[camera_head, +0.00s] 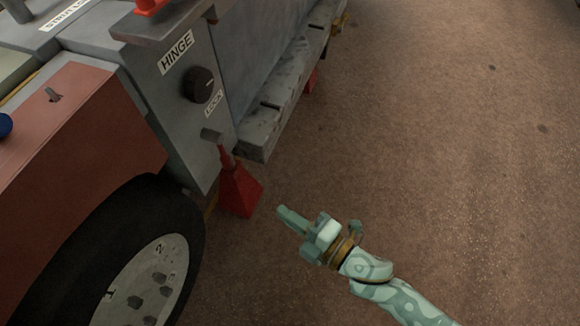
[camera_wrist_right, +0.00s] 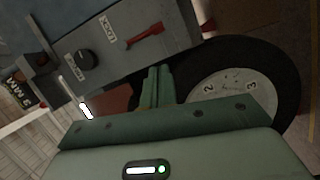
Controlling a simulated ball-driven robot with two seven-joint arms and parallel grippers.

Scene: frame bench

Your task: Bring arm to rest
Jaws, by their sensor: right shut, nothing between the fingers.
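My right gripper (camera_head: 283,212) is in the lower middle of the head view, its arm coming in from the lower right. Its fingers are together with nothing between them. They also show shut in the right wrist view (camera_wrist_right: 157,72), pointing toward the bench side and the wheel. In the head view the gripper hangs over bare floor, apart from the bench, to the right of a red stand. My left gripper is in neither view.
A grey panel (camera_head: 172,85) with a HINGE label, black knob (camera_head: 201,85) and LOCK label stands at left. A red stand (camera_head: 239,190) is beneath. A wheel (camera_head: 150,280) sits lower left, beside a red fender (camera_head: 75,150). The brown floor (camera_head: 450,130) at right is clear.

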